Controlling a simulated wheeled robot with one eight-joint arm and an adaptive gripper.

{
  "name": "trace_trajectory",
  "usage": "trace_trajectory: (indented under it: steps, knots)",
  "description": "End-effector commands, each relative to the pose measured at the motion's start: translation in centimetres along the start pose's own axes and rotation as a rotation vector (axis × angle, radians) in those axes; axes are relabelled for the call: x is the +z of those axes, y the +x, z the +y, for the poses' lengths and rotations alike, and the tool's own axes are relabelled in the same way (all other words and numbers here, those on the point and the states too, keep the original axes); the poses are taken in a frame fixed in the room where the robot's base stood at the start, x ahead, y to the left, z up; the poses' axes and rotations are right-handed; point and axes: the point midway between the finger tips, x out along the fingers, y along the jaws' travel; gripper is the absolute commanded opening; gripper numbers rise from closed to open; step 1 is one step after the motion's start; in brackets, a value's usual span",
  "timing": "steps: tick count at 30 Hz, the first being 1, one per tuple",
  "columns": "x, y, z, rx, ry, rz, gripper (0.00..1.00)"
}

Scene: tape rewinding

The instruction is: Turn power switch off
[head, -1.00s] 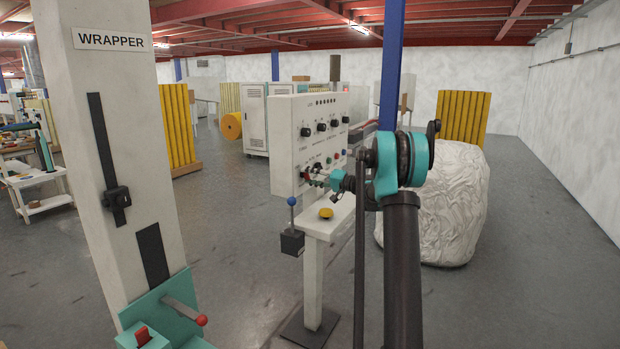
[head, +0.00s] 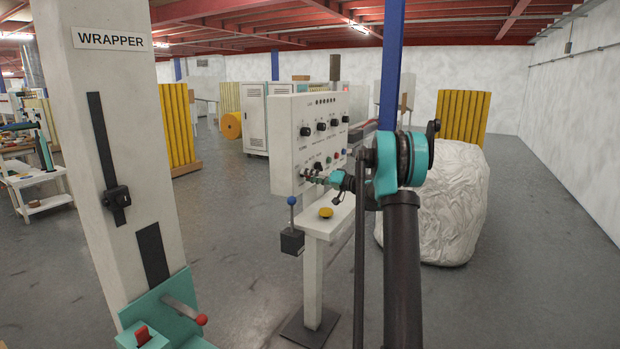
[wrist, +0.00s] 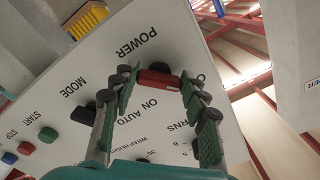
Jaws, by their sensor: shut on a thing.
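The white control panel (head: 284,151) stands on a post near the middle of the head view. In the wrist view its face appears upside down, with the label POWER above a red power switch (wrist: 158,79). My gripper (wrist: 157,84) is at the panel face, its two fingers on either side of the red switch and closed on it. In the head view my gripper (head: 312,177) reaches the lower left part of the panel. The switch is too small and covered there to read its position.
The panel also bears a black MODE switch (wrist: 83,113), a green button (wrist: 47,135), a red button (wrist: 25,148) and a blue button (wrist: 9,158). A yellow mushroom button (head: 326,212) sits below. A wrapped white load (head: 452,205) stands to the right.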

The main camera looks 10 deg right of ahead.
Motion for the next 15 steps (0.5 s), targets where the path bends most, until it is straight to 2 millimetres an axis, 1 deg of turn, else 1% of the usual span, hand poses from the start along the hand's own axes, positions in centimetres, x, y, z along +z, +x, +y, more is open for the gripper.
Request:
trace_trajectory:
  steps: [4, 5, 9, 10, 15]
  knots:
    - [0.13, -0.07, 0.07, 0.002, -0.002, -0.003, 0.16]
    - [0.13, -0.07, 0.07, 0.002, -0.001, -0.003, 0.47]
    - [0.09, -0.05, 0.05, 0.001, -0.001, -0.002, 0.64]
    - [0.08, -0.04, 0.04, 0.001, 0.0, -0.002, 0.66]
    - [0.05, -0.02, 0.03, 0.001, 0.0, -0.001, 0.66]
